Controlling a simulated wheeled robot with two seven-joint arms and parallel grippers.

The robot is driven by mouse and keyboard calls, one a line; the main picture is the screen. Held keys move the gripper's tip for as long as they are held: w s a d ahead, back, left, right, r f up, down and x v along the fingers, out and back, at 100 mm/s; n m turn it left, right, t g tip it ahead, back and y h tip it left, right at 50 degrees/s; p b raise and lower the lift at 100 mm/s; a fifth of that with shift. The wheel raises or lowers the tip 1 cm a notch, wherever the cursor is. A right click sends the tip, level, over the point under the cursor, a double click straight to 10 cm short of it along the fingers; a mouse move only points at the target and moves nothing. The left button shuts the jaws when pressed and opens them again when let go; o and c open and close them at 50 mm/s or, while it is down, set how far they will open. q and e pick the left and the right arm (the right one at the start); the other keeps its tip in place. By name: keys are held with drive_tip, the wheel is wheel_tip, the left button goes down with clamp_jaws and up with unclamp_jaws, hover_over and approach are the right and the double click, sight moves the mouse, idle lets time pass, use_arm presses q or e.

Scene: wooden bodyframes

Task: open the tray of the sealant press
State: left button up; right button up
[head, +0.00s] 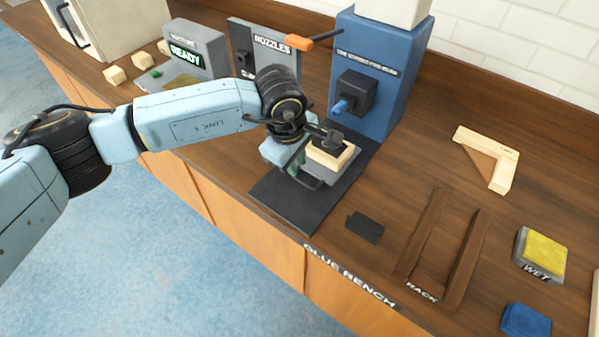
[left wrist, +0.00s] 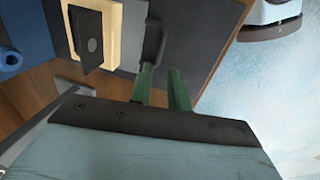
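The blue sealant press (head: 375,75) stands at the back of the bench, with a dark base plate (head: 285,205) in front. On the plate is a grey tray (head: 328,172) carrying a cream wooden piece (head: 343,160) with a dark block on it. The tray has a dark bar handle (left wrist: 155,42) on its front. My left gripper (head: 296,168) is at the tray's front left side. In the left wrist view its two green fingers (left wrist: 160,75) are apart, tips close to the handle's end, with nothing seen between them. My right gripper is out of view.
An orange-tipped lever (head: 299,43) sticks out left from the press. A NOZZLES panel (head: 262,60) and a READY box (head: 190,50) stand behind my arm. A wooden rack (head: 440,245), a small black plate (head: 364,227) and a yellow-topped WET pad (head: 540,252) lie to the right.

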sight(301, 180)
use_arm(q)
drive_tip(key=f, duration=0.4)
drive_tip(key=w+f, duration=0.1)
drive_tip(key=f, duration=0.1)
drive_tip(key=shift+d, duration=0.35)
drive_tip(key=shift+c, duration=0.4)
clamp_jaws()
